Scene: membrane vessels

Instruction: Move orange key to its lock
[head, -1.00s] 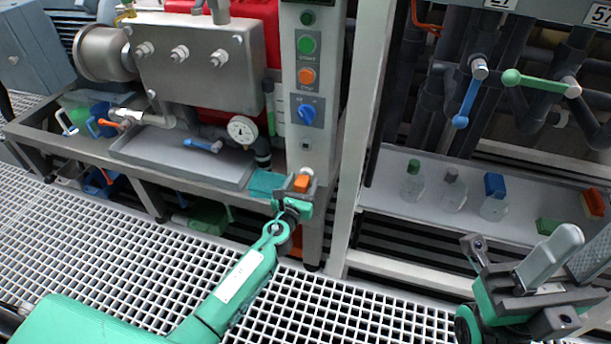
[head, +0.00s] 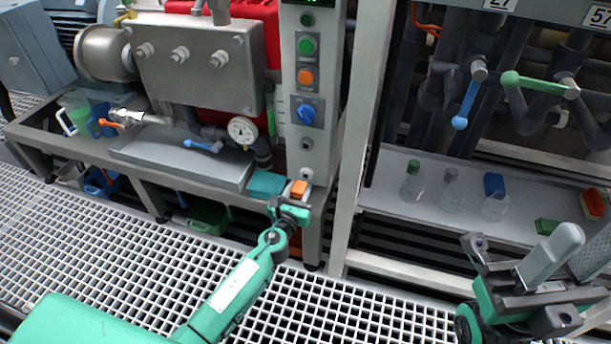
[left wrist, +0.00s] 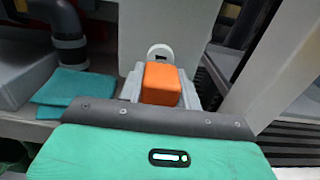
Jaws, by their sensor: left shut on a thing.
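The orange key (head: 299,188) is held in my left gripper (head: 297,192), in front of the lower part of the grey control column. In the left wrist view, the orange key (left wrist: 161,84) sits between the grey fingers of my left gripper (left wrist: 160,88). A white round lock with a dark slot (left wrist: 160,50) shows just behind and above it. This white lock (head: 306,173) is low on the column in the head view. I cannot tell whether key and lock touch.
A blue selector knob (head: 307,114) and buttons are higher on the column (head: 317,155). A teal cloth (head: 266,184) lies left of the key. A light frame post (head: 360,140) stands close on the right. Bottles line the right shelf (head: 400,208).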

